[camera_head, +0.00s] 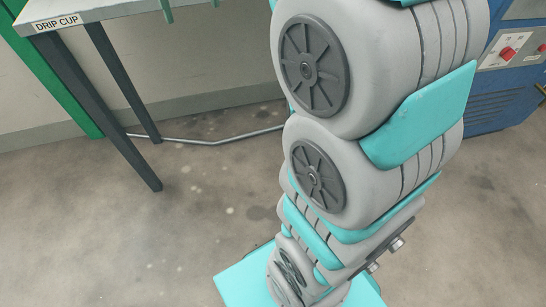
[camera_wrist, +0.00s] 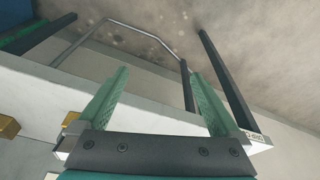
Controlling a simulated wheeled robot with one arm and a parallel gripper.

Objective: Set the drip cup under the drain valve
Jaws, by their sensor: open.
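The drip cup and the drain valve cannot be made out in either view. A pale table with a "DRIP CUP" label (camera_head: 58,22) on its edge stands at the upper left of the head view. The label also shows, turned over, at the right of the wrist view (camera_wrist: 254,137). My gripper (camera_wrist: 158,78) is open in the wrist view, its two green fingers wide apart with nothing between them. It is by the table, with the pale table edge behind the fingers. In the head view only the green finger ends show at the top edge.
Dark table legs (camera_head: 125,85) reach the floor. A thin grey pipe (camera_head: 215,140) runs low along the wall. A blue machine with red knobs (camera_head: 507,53) stands at the right. Small yellow blocks (camera_wrist: 9,127) show at the wrist view's left. Open floor lies in front.

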